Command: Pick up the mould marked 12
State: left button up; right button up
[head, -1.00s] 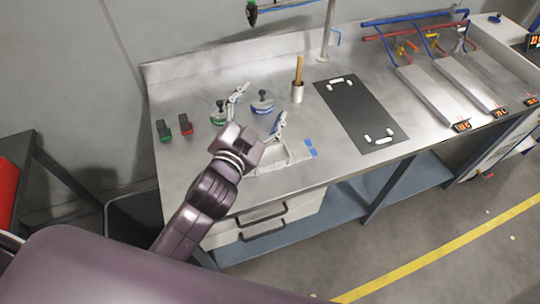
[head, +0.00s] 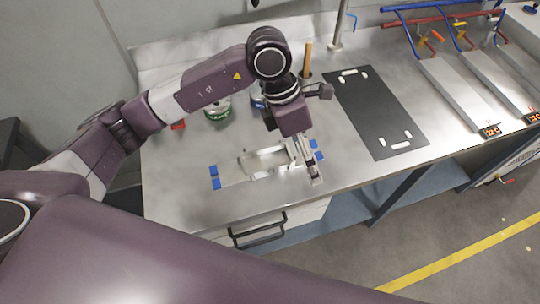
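A shallow, rectangular metal mould (head: 262,162) lies on the steel bench near its front edge, between blue tape marks (head: 214,177). I cannot read any number on it. My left gripper (head: 306,166) points down at the mould's right end. Its fingers overlap that end in the head view and hide part of it. I cannot tell whether they touch it or how far apart they are. My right gripper is not in view.
A dark mat (head: 376,112) with white pieces lies to the right. Sloped metal plates (head: 455,92) with small displays stand farther right.

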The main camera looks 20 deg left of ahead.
pick_arm(q)
jog(key=w+a+y, duration=0.1)
jog(key=a, duration=0.2)
jog(key=w+a+f+y, duration=0.1)
jog(key=a, duration=0.2)
jog(key=w+a+f+t+y, duration=0.1)
jog(key=w+a+y, duration=0.1)
jog(key=a, duration=0.2)
jog(key=shift+w+f+n+p, duration=0.1)
jog(key=shift+f+n+p, duration=0.15)
jog(key=shift+n+p, duration=0.05)
jog(key=p, duration=0.2)
send_over(267, 162)
notch_tip(267, 162, down, 4)
jog(key=shift+f, duration=0.75)
jog(key=c, duration=1.7)
jog(key=shift+r, duration=0.1)
jog(key=shift+c, duration=0.5)
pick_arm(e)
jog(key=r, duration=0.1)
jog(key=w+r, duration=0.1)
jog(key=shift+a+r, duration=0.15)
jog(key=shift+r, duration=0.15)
